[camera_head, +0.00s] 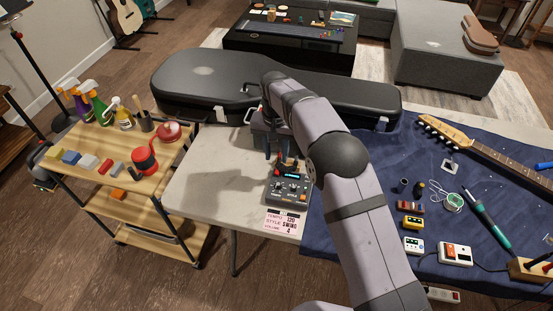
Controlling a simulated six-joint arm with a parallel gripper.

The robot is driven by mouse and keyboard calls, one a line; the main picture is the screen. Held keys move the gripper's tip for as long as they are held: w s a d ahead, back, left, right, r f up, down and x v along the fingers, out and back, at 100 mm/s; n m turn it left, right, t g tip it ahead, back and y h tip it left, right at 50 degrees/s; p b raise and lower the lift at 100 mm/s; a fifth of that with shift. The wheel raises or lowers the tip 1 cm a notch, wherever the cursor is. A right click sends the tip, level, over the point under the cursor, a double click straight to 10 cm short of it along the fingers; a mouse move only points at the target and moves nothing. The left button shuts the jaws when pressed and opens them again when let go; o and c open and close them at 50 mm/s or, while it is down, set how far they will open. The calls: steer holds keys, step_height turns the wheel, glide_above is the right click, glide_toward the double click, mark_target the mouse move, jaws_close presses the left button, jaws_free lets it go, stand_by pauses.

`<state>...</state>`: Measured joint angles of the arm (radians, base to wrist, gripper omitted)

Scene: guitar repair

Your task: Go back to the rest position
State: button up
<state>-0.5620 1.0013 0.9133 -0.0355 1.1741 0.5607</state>
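My arm reaches from the bottom of the picture up over the table, and my gripper (281,156) hangs at its far end, pointing down. It is just behind and above a dark grey rhythm box (288,190) with knobs and a small lit screen. The arm partly covers the gripper, and its fingers are small and dark, so I cannot tell whether they are open or shut. Nothing is clearly seen held. A pink-and-white card (284,223) with tempo, style and volume text lies in front of the box.
A black guitar case (205,75) lies along the table's back. A blue cloth (400,165) at the right bears a guitar neck (480,150), pedals and a soldering iron (490,222). A wooden cart (90,148) with bottles stands left. The light tabletop (215,185) is bare at left.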

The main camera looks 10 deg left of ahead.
steer(key=shift+d+r, duration=0.1)
steer(key=shift+r, duration=0.05)
stand_by(0.3)
steer(key=s+d+r, duration=0.3)
steer(key=d, duration=0.6)
steer(key=s+d+r, duration=0.2)
steer(key=s+d, duration=0.2)
steer(key=d, duration=0.5)
steer(key=s+d, duration=0.6)
steer(key=s, duration=0.4)
steer(key=s+d+f, duration=0.1)
steer(key=s+d, duration=0.5)
steer(key=s, duration=0.4)
steer(key=shift+s+f+g+p, duration=0.25)
steer(key=shift+g+p, duration=0.05)
steer(key=shift+g, duration=0.1)
